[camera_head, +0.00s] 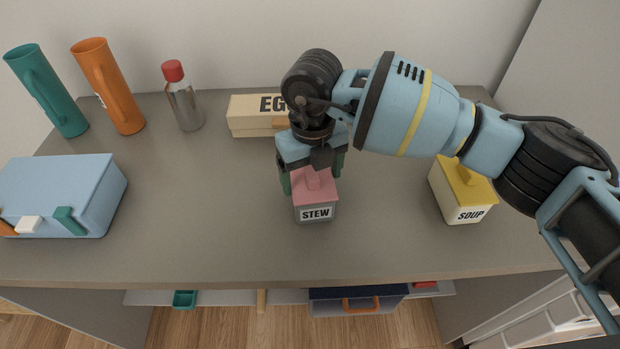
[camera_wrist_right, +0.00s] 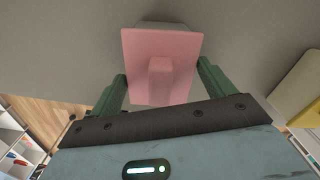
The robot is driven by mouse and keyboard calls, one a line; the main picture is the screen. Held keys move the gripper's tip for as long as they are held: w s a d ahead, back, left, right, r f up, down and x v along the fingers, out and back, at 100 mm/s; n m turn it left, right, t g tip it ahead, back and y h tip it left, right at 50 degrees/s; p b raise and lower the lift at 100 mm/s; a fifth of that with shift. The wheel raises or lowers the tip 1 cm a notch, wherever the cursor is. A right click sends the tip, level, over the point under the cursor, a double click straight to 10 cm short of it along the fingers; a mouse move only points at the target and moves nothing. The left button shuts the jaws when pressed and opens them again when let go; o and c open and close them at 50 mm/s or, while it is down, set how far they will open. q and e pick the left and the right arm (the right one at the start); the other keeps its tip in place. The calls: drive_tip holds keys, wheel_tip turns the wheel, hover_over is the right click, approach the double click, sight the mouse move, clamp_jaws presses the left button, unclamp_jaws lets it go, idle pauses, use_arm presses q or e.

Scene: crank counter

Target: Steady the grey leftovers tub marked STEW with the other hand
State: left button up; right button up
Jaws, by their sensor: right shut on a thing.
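The grey tub marked STEW (camera_head: 316,214) stands upright on the counter at the middle, with a pink lid (camera_head: 318,188) that has a raised handle. The lid also fills the middle of the right wrist view (camera_wrist_right: 160,85). My right gripper (camera_head: 313,176) comes down from above and behind, its green fingers on either side of the tub. It is shut on the tub, and the finger contact is partly hidden under the lid. My left gripper is not in the head view.
A cream tub marked SOUP with a yellow lid (camera_head: 466,188) stands to the right. A cream box lettered EG (camera_head: 250,115) is behind, partly covered by my arm. A blue box (camera_head: 65,190), two tall cups (camera_head: 108,85) and a red-capped bottle (camera_head: 183,97) stand left. Counter left of the STEW tub is clear.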

sight(312, 171)
drive_tip(key=o, duration=0.7)
drive_tip(key=shift+r, duration=3.9)
drive_tip(key=shift+s+f, duration=0.1)
